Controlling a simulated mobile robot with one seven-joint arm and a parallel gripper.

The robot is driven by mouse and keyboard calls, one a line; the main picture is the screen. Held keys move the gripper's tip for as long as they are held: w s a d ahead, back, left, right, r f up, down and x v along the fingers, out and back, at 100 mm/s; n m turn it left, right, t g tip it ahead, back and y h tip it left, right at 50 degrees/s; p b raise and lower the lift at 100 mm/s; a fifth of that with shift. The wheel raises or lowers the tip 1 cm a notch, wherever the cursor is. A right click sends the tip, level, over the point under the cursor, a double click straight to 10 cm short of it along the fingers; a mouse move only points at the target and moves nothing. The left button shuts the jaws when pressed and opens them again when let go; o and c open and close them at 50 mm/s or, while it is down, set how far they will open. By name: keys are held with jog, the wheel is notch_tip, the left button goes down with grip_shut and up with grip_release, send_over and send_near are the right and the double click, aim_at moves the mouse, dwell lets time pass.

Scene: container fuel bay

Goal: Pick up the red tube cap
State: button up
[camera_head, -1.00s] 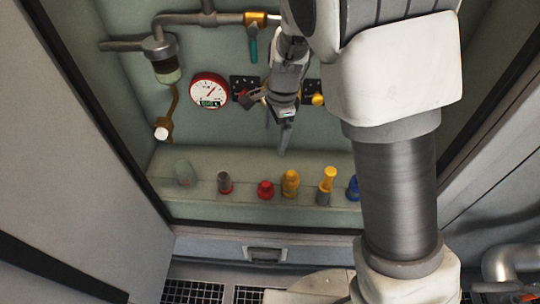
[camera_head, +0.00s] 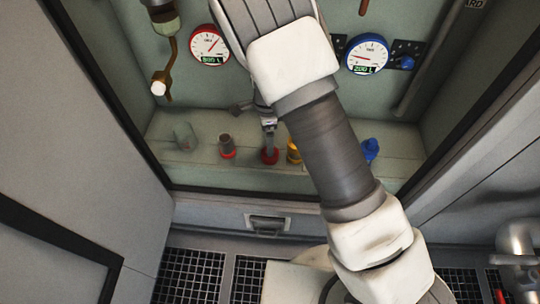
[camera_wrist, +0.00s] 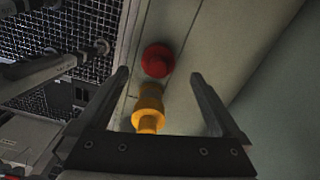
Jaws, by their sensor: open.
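The red tube cap (camera_head: 270,156) sits upright on the pale ledge of the bay in the head view, partly covered by my gripper (camera_head: 268,138). The gripper is empty. A yellow cap (camera_wrist: 149,108) lies between the two fingers in the wrist view, nearer to the palm than the red cap. In the head view the yellow cap (camera_head: 293,150) is partly hidden by my arm.
On the ledge (camera_head: 200,152) stand a grey-green piece (camera_head: 184,136) and a dark cylinder with a red base (camera_head: 227,146) to the left, and a blue cap (camera_head: 370,149) to the right. Gauges (camera_head: 209,45) and pipes are on the back wall. A cabinet door (camera_head: 75,150) stands at left.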

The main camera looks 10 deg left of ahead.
aim_at(268, 160)
notch_tip(268, 160, down, 2)
jog(key=shift+f, duration=0.15)
jog(key=f+b, duration=0.2)
jog(key=f, duration=0.1)
jog(key=f+b, duration=0.1)
jog(key=f, duration=0.1)
jog(key=shift+d, duration=0.4)
jog(key=c, duration=1.3)
